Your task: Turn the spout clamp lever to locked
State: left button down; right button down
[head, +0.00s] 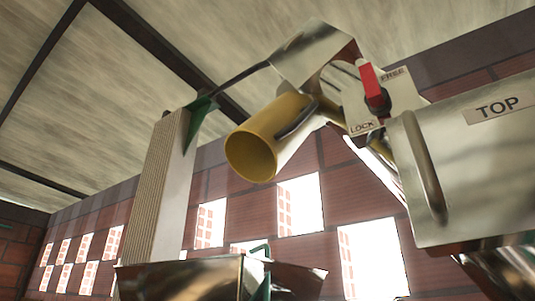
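The spout clamp lever (371,84) has a red grip and a dark pivot. It stands on a light plate (362,110) marked FREE at the upper right and LOCK at the lower left. The red grip points up from the pivot, close to the FREE mark. The yellow spout (257,146) hangs to the left of the plate, its open round mouth facing down and left. Neither of my grippers is in the head view.
A metal panel labelled TOP (480,160), with a bar handle (424,168), fills the right side. A metal hopper (185,277) is below the spout. A pale ribbed column (163,190) stands at left. Open air lies between spout and hopper.

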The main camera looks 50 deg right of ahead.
aim_at(377, 98)
jog(key=z, duration=0.45)
jog(key=j+z, duration=0.1)
jog(key=z, duration=0.75)
jog(key=k+j+z, duration=0.1)
jog(key=z, duration=0.35)
